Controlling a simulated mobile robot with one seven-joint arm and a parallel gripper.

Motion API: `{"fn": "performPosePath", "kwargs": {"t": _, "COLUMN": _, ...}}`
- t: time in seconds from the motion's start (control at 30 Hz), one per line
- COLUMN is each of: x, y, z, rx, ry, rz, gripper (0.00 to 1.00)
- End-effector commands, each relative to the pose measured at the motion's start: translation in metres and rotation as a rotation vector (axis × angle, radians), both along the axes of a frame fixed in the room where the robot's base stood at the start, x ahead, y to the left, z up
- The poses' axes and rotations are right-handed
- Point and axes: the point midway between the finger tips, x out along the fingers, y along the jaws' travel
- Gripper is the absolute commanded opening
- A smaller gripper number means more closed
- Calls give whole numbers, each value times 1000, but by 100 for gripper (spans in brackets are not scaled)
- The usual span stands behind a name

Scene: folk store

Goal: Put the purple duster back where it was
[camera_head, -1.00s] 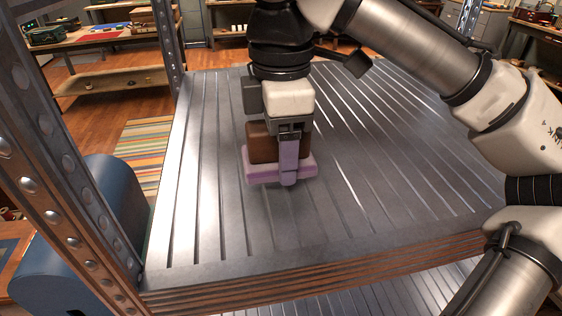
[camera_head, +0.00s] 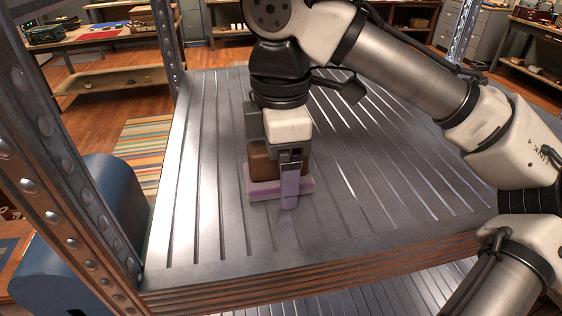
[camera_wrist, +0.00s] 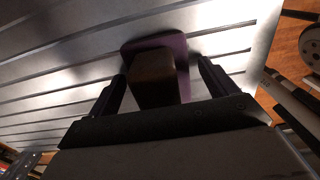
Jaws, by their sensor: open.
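The purple duster is a brown block on a flat purple pad. In the head view its pad (camera_head: 264,189) appears to lie on the metal shelf (camera_head: 225,225), left of the middle and toward the front. My gripper (camera_head: 278,192) is directly above and around it, and its near finger hides part of the duster. In the wrist view the duster (camera_wrist: 153,80) is between the two dark fingers of my gripper (camera_wrist: 160,72). Gaps show between the brown block and both fingers, so the gripper is open. The far finger is hidden in the head view.
The ribbed shelf is otherwise clear. A perforated metal post (camera_head: 62,165) stands at its left front corner, and another (camera_head: 167,45) at the back left. A blue rounded object (camera_head: 118,200) is outside the shelf on the left.

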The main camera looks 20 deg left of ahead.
Motion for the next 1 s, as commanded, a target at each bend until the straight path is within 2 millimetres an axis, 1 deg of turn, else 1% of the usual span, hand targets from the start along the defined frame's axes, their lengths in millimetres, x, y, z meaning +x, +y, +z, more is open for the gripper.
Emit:
{"fn": "performPosePath", "kwargs": {"t": 0.13, "x": 0, "y": 0, "z": 5, "rx": 0, "ry": -1, "rz": -1, "gripper": 85}}
{"fn": "performPosePath", "kwargs": {"t": 0.23, "x": 1, "y": 1, "z": 17, "rx": 0, "ry": -2, "rz": -2, "gripper": 85}}
{"fn": "performPosePath", "kwargs": {"t": 0.5, "x": 1, "y": 0, "z": 69, "rx": -2, "ry": -4, "rz": -6, "gripper": 85}}
{"fn": "performPosePath", "kwargs": {"t": 0.73, "x": 0, "y": 0, "z": 106, "rx": -1, "ry": -2, "rz": -4, "gripper": 85}}
{"fn": "performPosePath", "kwargs": {"t": 0.83, "x": 0, "y": 0, "z": 116, "rx": -1, "ry": -1, "rz": -3, "gripper": 85}}
{"fn": "performPosePath", "kwargs": {"t": 1.0, "x": 0, "y": 0, "z": 123, "rx": -1, "ry": 1, "rz": 0, "gripper": 85}}
